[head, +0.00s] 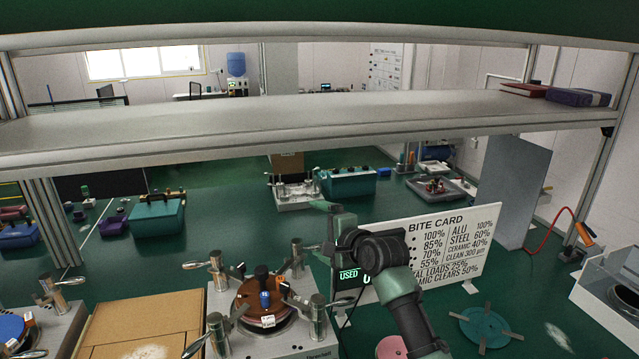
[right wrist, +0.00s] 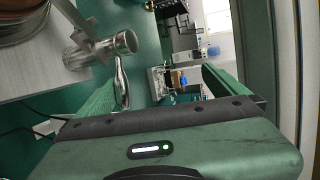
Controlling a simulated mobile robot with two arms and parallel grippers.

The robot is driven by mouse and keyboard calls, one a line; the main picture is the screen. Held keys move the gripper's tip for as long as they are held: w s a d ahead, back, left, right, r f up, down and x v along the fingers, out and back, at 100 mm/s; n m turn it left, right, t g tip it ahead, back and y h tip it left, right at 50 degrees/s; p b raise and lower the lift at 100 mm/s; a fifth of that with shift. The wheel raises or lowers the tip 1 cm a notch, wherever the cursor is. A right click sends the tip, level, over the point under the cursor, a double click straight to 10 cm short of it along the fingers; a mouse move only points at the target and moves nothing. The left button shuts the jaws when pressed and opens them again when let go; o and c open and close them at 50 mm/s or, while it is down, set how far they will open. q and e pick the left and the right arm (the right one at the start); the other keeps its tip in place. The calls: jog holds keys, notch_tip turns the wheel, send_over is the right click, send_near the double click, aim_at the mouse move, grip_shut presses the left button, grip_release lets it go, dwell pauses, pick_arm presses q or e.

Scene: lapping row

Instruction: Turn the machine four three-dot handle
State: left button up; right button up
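A lapping machine (head: 262,310) with an orange-brown round top stands at the front centre. Around it are several metal posts with bar handles. The back right post (head: 297,258) stands just left of my right gripper (head: 323,232). The right gripper is open, with its two green fingers apart. In the right wrist view, a metal post (right wrist: 100,48) and a silver handle (right wrist: 121,82) show close to the left finger, with the handle in or near the gap. I cannot tell if they touch. Dot marks on the handles are too small to read. My left gripper is not in view.
A white "BITE CARD" board (head: 445,245) stands right behind my right arm. A cardboard box (head: 135,325) lies left of the machine. A teal disc (head: 485,327) lies at the right. A grey shelf (head: 300,118) spans above the bench.

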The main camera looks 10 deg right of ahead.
notch_tip(320, 180, up, 15)
jog(key=t+b, duration=0.1)
jog(key=shift+w+r, duration=0.2)
jog(key=shift+w, duration=0.05)
jog(key=f, duration=0.4)
jog(key=s+f+g, duration=0.1)
jog(key=f, duration=0.4)
jog(key=f+g, duration=0.1)
jog(key=f, duration=0.3)
jog(key=shift+s+f, duration=0.15)
jog(key=shift+f, duration=0.15)
jog(key=shift+c, duration=0.7)
jog(key=shift+s+r, duration=0.45)
jog(key=shift+s, duration=0.25)
jog(key=c, duration=0.4)
jog(key=shift+s+d+p, duration=0.15)
jog(key=shift+s+p, duration=0.15)
jog(key=shift+p, duration=0.15)
jog(key=shift+c, duration=0.7)
jog(key=s+d+p, duration=0.2)
jog(key=s+p, duration=0.3)
jog(key=s, duration=0.3)
jog(key=shift+d+r, duration=0.3)
jog(key=shift+d, duration=0.05)
jog(key=shift+w+p, duration=0.1)
jog(key=shift+p, duration=0.2)
